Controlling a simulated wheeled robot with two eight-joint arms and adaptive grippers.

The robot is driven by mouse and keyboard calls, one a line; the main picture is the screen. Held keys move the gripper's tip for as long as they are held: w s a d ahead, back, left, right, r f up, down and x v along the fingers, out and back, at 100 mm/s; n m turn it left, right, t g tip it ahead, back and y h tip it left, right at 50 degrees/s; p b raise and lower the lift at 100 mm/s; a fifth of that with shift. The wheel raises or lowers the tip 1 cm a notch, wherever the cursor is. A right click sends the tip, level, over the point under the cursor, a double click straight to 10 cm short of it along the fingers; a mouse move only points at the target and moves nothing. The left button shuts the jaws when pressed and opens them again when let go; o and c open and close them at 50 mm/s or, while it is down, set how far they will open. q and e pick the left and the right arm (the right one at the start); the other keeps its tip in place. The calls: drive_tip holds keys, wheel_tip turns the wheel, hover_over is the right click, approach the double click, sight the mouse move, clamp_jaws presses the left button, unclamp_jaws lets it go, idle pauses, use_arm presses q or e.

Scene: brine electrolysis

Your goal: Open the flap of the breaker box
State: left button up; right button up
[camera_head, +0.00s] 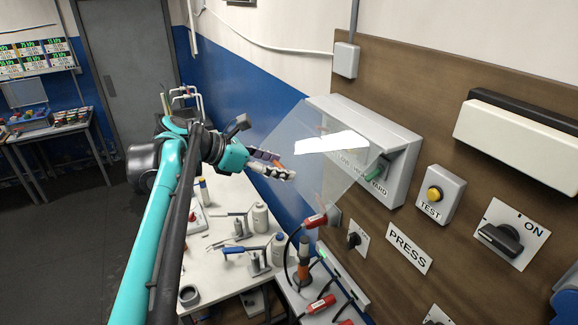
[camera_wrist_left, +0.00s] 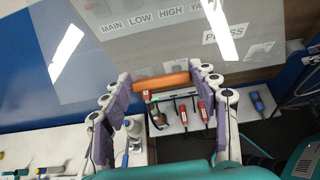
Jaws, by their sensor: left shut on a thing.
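The grey breaker box (camera_head: 405,140) is fixed to the brown board, right of centre in the head view. Its clear flap (camera_head: 300,185) stands swung out from the box, tilted toward my left arm. A green switch handle (camera_head: 378,170) shows on the box face, with lettering beside it. My left gripper (camera_head: 271,166) is at the flap's outer edge, shut on the orange flap handle. In the left wrist view the orange handle (camera_wrist_left: 162,81) spans between the purple-padded fingers (camera_wrist_left: 164,92). Glare hides part of the flap. My right gripper is not in view.
Right of the box are a TEST button (camera_head: 434,194) and an ON rotary switch (camera_head: 498,238). Below the flap are red-handled plugs (camera_head: 314,220) with cables. A white table (camera_head: 215,260) with bottles stands under my left arm.

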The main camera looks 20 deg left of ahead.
use_arm(q)
wheel_tip(320, 180, up, 9)
drive_tip(key=s+a+p, duration=0.1)
drive_tip(key=p, duration=0.2)
drive_tip(key=shift+s+a+r+p, duration=0.15)
drive_tip(key=shift+s+p, duration=0.2)
drive_tip(key=shift+p, duration=0.05)
drive_tip(key=r+g, duration=0.1)
drive_tip(key=r+y, duration=0.1)
drive_tip(key=r, duration=0.1)
drive_tip(key=r+g+y, duration=0.1)
drive_tip(key=shift+w+d+r+g+p, duration=0.3)
drive_tip(key=shift+w+r+p, duration=0.05)
drive_tip(key=shift+r+p, duration=0.05)
drive_tip(key=shift+w+d+r+g+y, duration=0.15)
drive_tip(key=shift+r+g+y, duration=0.15)
drive_tip(key=shift+r, duration=0.25)
drive_tip(key=shift+w+d+r+g+y, duration=0.1)
drive_tip(key=shift+w+r+g+y, duration=0.15)
drive_tip(key=shift+r, duration=0.25)
drive_tip(key=shift+w+d+r+g+y, duration=0.1)
drive_tip(key=shift+r+g+y, duration=0.2)
drive_tip(key=shift+r, duration=0.25)
